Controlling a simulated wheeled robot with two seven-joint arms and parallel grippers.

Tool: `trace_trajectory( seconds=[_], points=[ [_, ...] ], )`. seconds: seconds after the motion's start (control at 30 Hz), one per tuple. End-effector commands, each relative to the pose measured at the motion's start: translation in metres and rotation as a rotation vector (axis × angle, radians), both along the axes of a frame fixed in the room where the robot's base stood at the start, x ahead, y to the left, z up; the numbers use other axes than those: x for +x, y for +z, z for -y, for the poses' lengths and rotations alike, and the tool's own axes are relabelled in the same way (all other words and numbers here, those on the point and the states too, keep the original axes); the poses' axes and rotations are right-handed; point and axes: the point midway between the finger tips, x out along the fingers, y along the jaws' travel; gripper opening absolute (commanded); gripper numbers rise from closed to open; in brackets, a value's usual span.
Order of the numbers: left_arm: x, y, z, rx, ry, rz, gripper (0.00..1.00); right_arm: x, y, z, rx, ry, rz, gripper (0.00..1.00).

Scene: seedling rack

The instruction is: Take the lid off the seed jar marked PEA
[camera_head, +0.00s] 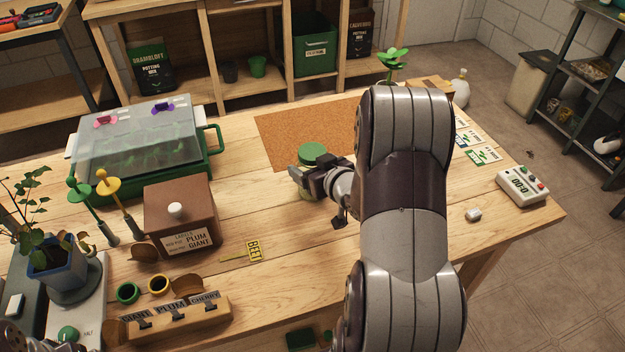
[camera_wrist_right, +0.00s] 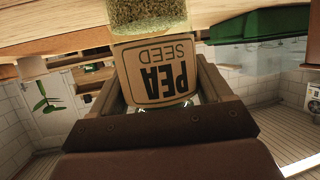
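The PEA seed jar (camera_head: 306,194) is at the front edge of the brown mat, with its green lid (camera_head: 312,153) on. My right gripper (camera_head: 308,180) reaches it from the right, its fingers around the jar body below the lid. In the right wrist view, which is upside down, the PEA SEED label (camera_wrist_right: 160,75) lies between the two fingers (camera_wrist_right: 160,88), with no clear gap on either side. The lid is hidden there behind my gripper. My left gripper is not in view.
A brown mat (camera_head: 285,140) lies behind the jar. A label box (camera_head: 180,215), a yellow BEET tag (camera_head: 254,250) and a propagator (camera_head: 140,145) are to the left. A timer (camera_head: 522,186) and seed packets (camera_head: 484,156) are to the right. Bare table surrounds the BEET tag.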

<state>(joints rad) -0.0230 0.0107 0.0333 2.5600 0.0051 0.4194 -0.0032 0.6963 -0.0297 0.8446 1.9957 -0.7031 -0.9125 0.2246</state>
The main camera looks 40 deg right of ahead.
Motion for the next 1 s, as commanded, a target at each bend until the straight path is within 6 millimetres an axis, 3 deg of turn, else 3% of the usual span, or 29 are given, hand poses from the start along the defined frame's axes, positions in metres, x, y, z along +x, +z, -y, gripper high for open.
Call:
trace_trajectory(
  seconds=[0.37,0.63,1.0],
  points=[
    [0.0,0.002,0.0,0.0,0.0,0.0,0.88,0.0,0.006,0.0,-0.002,0.001,0.002,0.34],
    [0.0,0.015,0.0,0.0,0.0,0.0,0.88,0.0,0.049,0.001,-0.005,0.002,0.005,0.34],
    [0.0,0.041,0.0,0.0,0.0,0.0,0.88,-0.066,0.097,0.06,-0.002,-0.006,0.002,0.34]
  ],
)
